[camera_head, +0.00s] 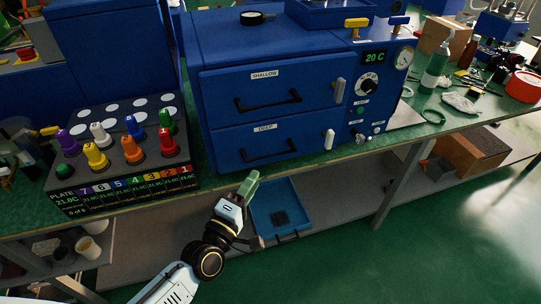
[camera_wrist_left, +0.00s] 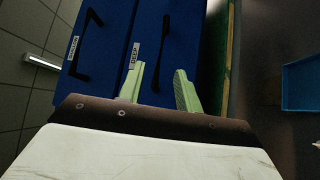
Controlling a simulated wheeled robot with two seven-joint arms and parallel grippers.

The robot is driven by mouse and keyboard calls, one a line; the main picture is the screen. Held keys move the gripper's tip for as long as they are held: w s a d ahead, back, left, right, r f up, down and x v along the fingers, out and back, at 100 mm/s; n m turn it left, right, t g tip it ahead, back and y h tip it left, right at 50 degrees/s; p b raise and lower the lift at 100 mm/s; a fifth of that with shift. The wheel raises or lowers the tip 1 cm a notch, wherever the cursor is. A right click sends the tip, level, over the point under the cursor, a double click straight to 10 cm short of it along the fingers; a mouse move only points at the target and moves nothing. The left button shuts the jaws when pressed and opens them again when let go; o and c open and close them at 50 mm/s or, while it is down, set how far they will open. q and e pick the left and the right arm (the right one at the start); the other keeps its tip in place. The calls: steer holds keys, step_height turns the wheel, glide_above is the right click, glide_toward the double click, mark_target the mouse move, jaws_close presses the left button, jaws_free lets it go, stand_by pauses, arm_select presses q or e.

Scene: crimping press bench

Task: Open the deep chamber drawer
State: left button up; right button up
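The blue press cabinet has two drawers. The lower one, the deep chamber drawer (camera_head: 262,139), carries a "DEEP" label and a black bar handle (camera_head: 268,153), and looks shut. The upper, shallow drawer (camera_head: 265,86) also looks shut. My left gripper (camera_head: 247,187) is below and in front of the deep drawer, apart from its handle. In the left wrist view, its two green fingers (camera_wrist_left: 158,90) are spread with nothing between them, and the deep drawer's handle (camera_wrist_left: 162,52) shows beyond them. My right gripper is not in view.
A plate with coloured knobs (camera_head: 118,150) stands left of the cabinet. White latches (camera_head: 329,139) sit right of the drawers. A blue tray (camera_head: 281,208) lies on the lower shelf below. The bench's front edge runs just below the deep drawer.

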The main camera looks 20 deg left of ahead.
mark_target(271, 154)
arm_select(q)
steer(key=x, duration=1)
jaws_close()
